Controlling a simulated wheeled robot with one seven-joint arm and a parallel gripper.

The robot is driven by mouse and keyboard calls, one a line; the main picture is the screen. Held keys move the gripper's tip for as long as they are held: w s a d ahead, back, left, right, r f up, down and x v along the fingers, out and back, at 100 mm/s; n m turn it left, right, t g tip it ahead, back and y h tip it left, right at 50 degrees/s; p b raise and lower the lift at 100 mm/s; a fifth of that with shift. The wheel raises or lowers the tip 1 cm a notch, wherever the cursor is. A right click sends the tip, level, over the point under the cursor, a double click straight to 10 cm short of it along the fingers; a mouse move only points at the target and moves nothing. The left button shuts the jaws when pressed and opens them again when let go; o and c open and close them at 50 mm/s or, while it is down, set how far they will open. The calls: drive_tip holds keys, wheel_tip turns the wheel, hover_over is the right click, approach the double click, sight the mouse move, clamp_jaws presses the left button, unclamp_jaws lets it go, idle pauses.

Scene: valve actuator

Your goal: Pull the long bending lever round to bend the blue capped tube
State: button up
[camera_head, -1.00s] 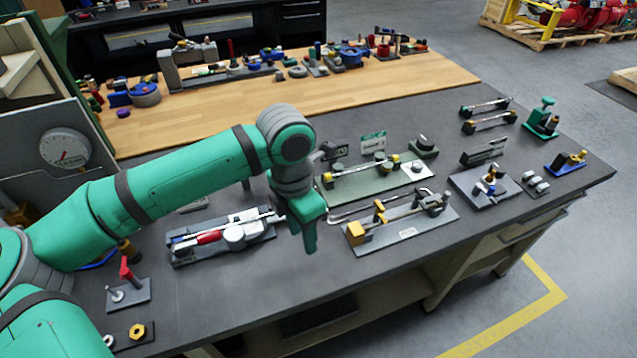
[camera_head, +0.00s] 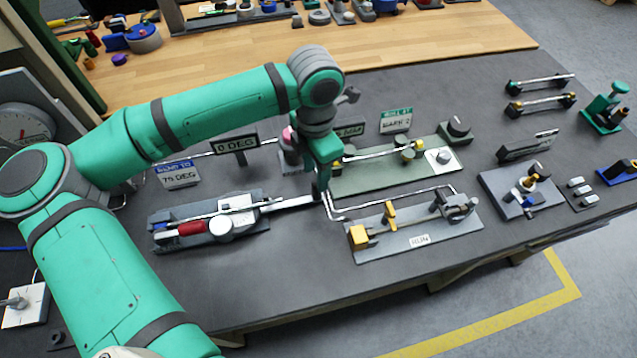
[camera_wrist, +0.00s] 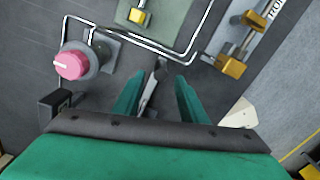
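The bender (camera_head: 215,222) sits on a dark base plate at the left of the grey bench, with a red grip (camera_head: 192,228) and a round pale block. A blue cap (camera_head: 163,227) shows at its left end, with the thin tube (camera_head: 205,214) running right from it. The long lever (camera_head: 290,203) reaches right from the bender to my gripper (camera_head: 322,188). In the wrist view my gripper (camera_wrist: 158,95) is open, with the lever (camera_wrist: 150,88) between its fingers, nearer the left one. I cannot tell whether they touch.
Signs reading "BEND TO 75 DEG" (camera_head: 180,174) and "0 DEG" (camera_head: 235,145) stand behind the bender. A pink knob (camera_wrist: 71,65) and thin pipes (camera_wrist: 185,50) are close to my gripper. A fixture with a yellow block (camera_head: 359,237) stands to the right. Bare bench lies in front.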

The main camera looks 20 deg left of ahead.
wheel_tip(320, 180, down, 6)
drive_tip(key=shift+s+r, duration=0.15)
drive_tip(key=shift+r, duration=0.1)
drive_tip(key=shift+f, duration=0.7)
drive_tip(key=shift+c, duration=0.3)
clamp_jaws()
